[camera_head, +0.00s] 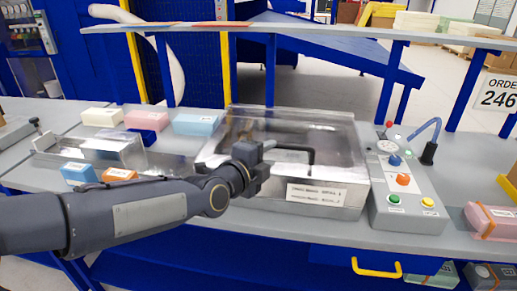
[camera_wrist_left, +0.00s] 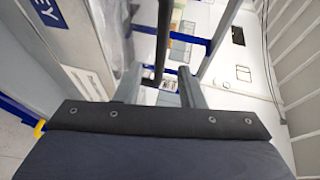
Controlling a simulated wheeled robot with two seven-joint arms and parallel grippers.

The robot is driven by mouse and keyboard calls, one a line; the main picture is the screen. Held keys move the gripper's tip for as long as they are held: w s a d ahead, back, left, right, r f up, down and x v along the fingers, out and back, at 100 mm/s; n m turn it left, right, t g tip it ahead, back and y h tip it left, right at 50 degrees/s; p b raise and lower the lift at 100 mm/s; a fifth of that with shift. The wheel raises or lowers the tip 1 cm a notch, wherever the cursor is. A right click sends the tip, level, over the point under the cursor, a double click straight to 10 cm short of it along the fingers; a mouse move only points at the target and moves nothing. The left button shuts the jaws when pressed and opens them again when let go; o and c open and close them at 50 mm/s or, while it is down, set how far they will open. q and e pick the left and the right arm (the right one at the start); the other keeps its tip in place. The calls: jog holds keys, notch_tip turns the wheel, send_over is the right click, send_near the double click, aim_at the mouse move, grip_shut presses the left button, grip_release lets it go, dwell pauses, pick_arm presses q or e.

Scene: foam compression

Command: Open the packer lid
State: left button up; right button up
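The packer (camera_head: 345,200) is a metal box with a labelled front, at the middle of the table in the head view. Its clear lid (camera_head: 335,135) looks down over the box. A dark bar-like handle (camera_head: 311,157) shows over the lid. My left gripper (camera_head: 266,158) is at the left end of this handle, over the lid's front part; I cannot tell if they touch. In the left wrist view, the two fingers of my left gripper (camera_wrist_left: 160,88) stand apart with a gap between them, and no held thing is clear. My right gripper is in neither view.
A control box (camera_head: 405,215) with coloured buttons stands right of the packer. Foam blocks (camera_head: 147,120) lie behind left, near a clear-sided metal tray (camera_head: 100,150). A shelf (camera_head: 300,28) runs above the table's back. A pink package (camera_head: 492,220) lies at the right.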

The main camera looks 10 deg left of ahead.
aim_at(281, 147)
pick_arm(q)
jog(key=x, duration=0.7)
jog(key=shift+w+d+f, duration=0.1)
jog(key=shift+w+d, duration=0.05)
jog(key=shift+w, duration=0.05)
grip_shut()
